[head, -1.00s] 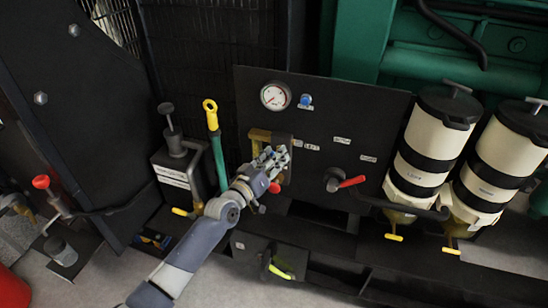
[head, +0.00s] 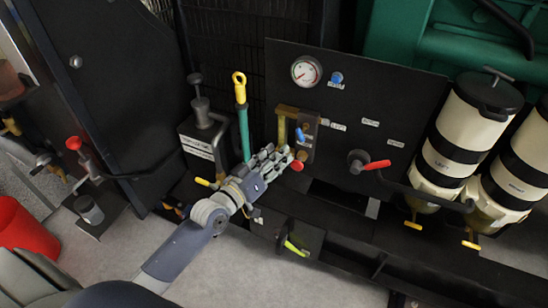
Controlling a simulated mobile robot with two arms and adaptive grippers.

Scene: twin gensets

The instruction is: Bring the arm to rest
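My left gripper (head: 285,160) is in front of the lower left part of the black gauge panel (head: 390,95). Its fingers are close to a brass and dark block (head: 308,130) that carries a blue knob and a red knob (head: 297,166). The fingers look apart from the block, but I cannot tell whether they touch the red knob. I see nothing clearly held, and the finger opening is too small to judge. My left arm (head: 190,245) reaches in from the lower left. My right gripper is not in view.
A dipstick with a yellow ring (head: 239,80) and a hand pump (head: 200,110) stand left of the gripper. A red-handled valve (head: 372,163) and cream filter canisters (head: 465,125) are at right. A red bucket (head: 25,230) is at left. Grey floor is open in front.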

